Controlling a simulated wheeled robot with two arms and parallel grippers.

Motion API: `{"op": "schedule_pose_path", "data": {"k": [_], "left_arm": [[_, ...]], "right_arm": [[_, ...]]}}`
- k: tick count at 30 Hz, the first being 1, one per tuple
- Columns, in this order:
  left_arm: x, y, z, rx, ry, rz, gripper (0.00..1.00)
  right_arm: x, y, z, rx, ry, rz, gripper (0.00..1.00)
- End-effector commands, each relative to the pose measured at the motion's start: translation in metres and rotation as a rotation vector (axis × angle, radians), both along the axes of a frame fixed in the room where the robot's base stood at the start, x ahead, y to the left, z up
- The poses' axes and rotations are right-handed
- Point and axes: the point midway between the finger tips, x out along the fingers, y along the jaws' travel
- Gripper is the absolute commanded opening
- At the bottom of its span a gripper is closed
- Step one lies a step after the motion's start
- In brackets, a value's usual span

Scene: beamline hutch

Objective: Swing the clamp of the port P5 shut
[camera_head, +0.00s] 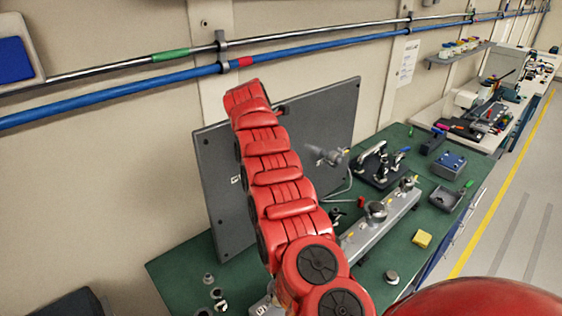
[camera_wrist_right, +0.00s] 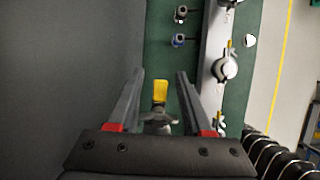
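In the right wrist view, my right gripper (camera_wrist_right: 158,76) is open, its two grey fingers pointing up the picture. A yellow tab (camera_wrist_right: 160,90) lies between the fingers with a visible gap on each side. Below it is a grey metal clamp or fitting (camera_wrist_right: 158,120), partly hidden by the gripper body. I cannot read a P5 label, so I cannot tell which port this is. In the head view, my red arm hides part of the grey panel (camera_head: 222,205); a metal port fitting (camera_head: 328,156) shows to its right. My left gripper is not in view.
A grey rail (camera_head: 388,222) with clamped ports stands on the green bench (camera_head: 185,272); it also shows in the right wrist view (camera_wrist_right: 212,100). A yellow block (camera_head: 421,239), a metal disc (camera_head: 391,277) and a black toggle fixture (camera_head: 382,168) are nearby. Pipes run along the wall.

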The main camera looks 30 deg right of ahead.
Motion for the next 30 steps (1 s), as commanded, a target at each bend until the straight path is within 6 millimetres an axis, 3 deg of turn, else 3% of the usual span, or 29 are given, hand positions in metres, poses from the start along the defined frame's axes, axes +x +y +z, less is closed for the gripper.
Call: {"op": "schedule_pose_path", "data": {"k": [11, 15, 24, 30], "left_arm": [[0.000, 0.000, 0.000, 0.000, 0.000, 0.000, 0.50], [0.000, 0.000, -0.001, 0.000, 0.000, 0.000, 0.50], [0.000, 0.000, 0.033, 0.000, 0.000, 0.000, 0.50], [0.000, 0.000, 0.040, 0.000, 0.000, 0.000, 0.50]], "right_arm": [[0.000, 0.004, 0.012, 0.000, -0.005, 0.000, 0.50], [-0.002, 0.012, 0.029, -0.001, -0.001, 0.000, 0.50], [-0.005, 0.040, 0.097, -0.001, -0.002, 0.001, 0.50], [-0.006, 0.048, 0.111, -0.001, -0.001, -0.001, 0.50]]}}
